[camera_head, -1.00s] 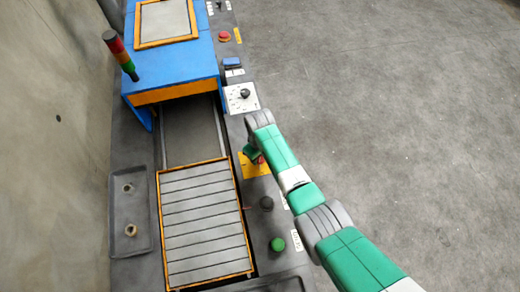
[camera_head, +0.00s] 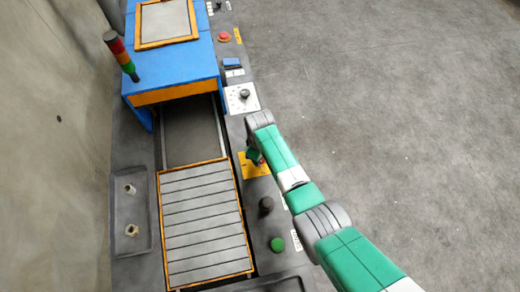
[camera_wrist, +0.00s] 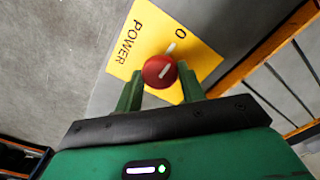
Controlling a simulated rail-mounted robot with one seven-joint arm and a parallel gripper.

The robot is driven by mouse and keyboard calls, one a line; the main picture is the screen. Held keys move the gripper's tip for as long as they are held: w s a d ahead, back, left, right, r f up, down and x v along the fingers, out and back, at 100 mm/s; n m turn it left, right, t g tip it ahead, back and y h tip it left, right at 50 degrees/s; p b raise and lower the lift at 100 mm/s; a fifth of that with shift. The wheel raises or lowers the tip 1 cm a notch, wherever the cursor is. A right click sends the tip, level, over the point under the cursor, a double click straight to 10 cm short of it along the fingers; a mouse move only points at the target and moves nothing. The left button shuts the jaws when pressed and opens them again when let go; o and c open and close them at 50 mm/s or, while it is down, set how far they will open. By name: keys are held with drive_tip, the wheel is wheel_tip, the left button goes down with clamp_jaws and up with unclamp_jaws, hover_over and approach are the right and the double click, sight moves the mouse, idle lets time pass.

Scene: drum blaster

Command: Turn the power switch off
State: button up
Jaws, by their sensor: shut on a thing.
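The power switch is a red round knob (camera_wrist: 160,70) with a white line on it, on a yellow plate (camera_wrist: 150,30) marked POWER and 0. The white line on the knob tilts up and to the right in the wrist view, and a separate white mark lies between the knob and the 0. My gripper (camera_wrist: 160,72) is shut on the knob, with one green finger on each side. In the head view my gripper (camera_head: 254,156) is over the yellow plate (camera_head: 252,170) and hides most of the knob.
A black knob (camera_head: 266,204) and a green button (camera_head: 277,244) stand nearer on the panel. A white dial plate (camera_head: 242,98) and a red button (camera_head: 224,37) lie farther along. A slatted conveyor (camera_head: 203,225) runs at left. The floor at right is clear.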

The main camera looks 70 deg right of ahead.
drive_tip(key=o, duration=1)
drive_tip(key=shift+c, duration=0.2)
drive_tip(key=shift+r, duration=0.1)
wheel_tip(320, 180, up, 8)
drive_tip(key=shift+f+p, duration=0.15)
drive_tip(key=shift+p, duration=0.95)
